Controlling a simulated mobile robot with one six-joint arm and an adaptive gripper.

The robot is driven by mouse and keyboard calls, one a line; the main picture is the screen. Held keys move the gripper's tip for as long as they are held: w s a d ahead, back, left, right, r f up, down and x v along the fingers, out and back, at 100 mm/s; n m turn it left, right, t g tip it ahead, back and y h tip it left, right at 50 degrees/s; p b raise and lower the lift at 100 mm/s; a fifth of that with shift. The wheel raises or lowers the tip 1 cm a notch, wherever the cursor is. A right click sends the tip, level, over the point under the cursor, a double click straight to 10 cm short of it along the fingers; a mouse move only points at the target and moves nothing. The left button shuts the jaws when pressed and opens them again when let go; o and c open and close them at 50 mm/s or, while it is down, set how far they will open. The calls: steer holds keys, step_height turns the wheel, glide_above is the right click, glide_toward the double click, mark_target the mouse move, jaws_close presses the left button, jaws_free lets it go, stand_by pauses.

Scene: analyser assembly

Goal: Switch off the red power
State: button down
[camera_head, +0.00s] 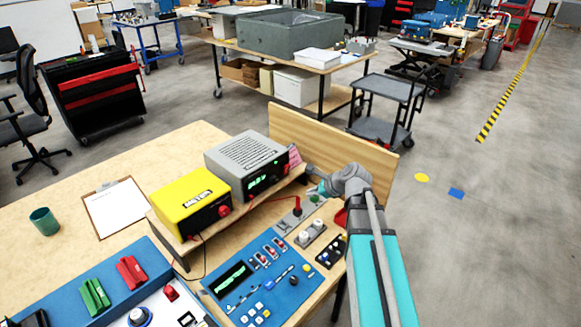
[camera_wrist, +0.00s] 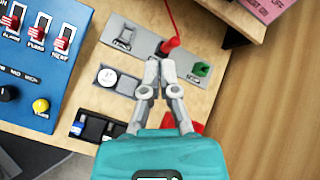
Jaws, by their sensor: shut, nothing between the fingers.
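A red plug-like part (camera_wrist: 170,45) with a red cable stands on a grey panel (camera_wrist: 146,46) in the wrist view. The grey panel also carries a green part (camera_wrist: 202,69) and a metal-framed part (camera_wrist: 124,37). My gripper (camera_wrist: 160,62) is shut and empty, with its fingertips just below the red part in the picture; I cannot tell whether they touch it. In the head view my gripper (camera_head: 316,190) is over the right end of the bench, near the red part (camera_head: 297,210). Another red thing (camera_wrist: 197,127) is partly hidden behind my gripper. Which red part is the power is not readable.
A blue control panel (camera_head: 262,286) with red switches (camera_wrist: 63,38) lies left of the grey panel. Yellow (camera_head: 188,200) and grey (camera_head: 246,158) instruments stand on a wooden shelf behind. A wooden board (camera_head: 330,145) rises at the back.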

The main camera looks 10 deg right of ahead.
steer(key=w+d+r+m+t, duration=0.2)
steer(key=w+d+r+m, duration=0.1)
steer(key=m, duration=0.3)
steer(key=shift+w+d+r+y+p, duration=0.2)
steer(key=shift+d+r+y+p, duration=0.15)
steer(key=shift+r+p, duration=0.15)
steer(key=b, duration=0.5)
glide_toward(286, 169)
steer(key=x, duration=0.4)
steer(key=f+x, duration=0.1)
steer(key=shift+d+f, duration=0.15)
steer(key=shift+f, duration=0.1)
steer(key=shift+w+a+r, duration=0.1)
steer(key=shift+w+a, duration=0.3)
steer(key=shift+w, duration=0.15)
